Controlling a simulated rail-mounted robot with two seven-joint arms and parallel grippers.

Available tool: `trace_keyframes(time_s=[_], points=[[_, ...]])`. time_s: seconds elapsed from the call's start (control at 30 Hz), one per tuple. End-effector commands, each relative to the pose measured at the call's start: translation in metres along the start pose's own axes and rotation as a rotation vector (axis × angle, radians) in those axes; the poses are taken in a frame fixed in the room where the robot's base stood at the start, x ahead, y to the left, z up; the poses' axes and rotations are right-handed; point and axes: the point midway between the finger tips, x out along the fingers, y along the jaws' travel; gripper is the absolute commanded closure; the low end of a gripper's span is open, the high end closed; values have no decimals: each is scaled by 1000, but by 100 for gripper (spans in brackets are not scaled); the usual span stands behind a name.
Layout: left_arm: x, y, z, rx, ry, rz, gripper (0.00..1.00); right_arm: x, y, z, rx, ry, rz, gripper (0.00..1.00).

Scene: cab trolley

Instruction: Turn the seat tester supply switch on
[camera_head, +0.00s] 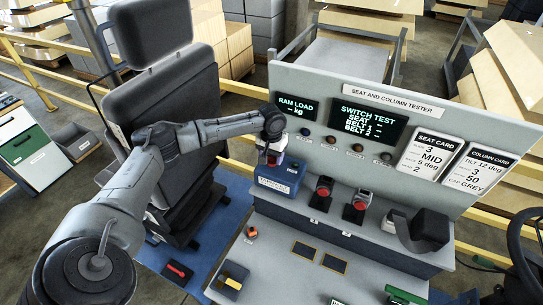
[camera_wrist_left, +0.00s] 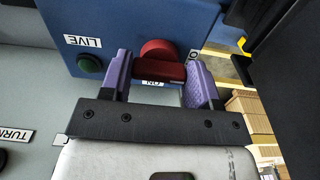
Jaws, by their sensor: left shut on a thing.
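The supply switch is a red rotary knob (camera_wrist_left: 158,62) on the face of a blue box (camera_wrist_left: 120,30), which also shows in the head view (camera_head: 282,178). My left gripper (camera_head: 272,147) is over the box. In the left wrist view its purple fingers (camera_wrist_left: 160,84) are shut on the knob, one on each side. An ON label sits just below the knob and a partly hidden label starting with O is at its right. A dark green lamp (camera_wrist_left: 90,66) sits beside a LIVE label; I cannot tell if it is lit. My right gripper is not in view.
The tester panel (camera_head: 440,108) rises behind the box, with lit screens (camera_head: 367,121) and cards. Two red-topped buckles (camera_head: 322,188) stand to the right on the bench. A black seat (camera_head: 170,110) is at the left. A black curved part (camera_head: 428,230) is at the right.

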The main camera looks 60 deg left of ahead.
Motion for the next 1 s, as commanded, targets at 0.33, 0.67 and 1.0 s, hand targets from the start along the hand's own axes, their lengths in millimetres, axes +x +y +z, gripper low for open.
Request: trace_keyframes(time_s=[0.33, 0.67, 1.0], points=[[-5, -1, 0, 93, -2, 0, 68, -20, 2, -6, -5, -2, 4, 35], [-6, -1, 0, 380, -3, 1, 68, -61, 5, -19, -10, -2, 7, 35], [-3, -2, -1, 702, -1, 2, 68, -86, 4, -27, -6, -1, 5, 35]])
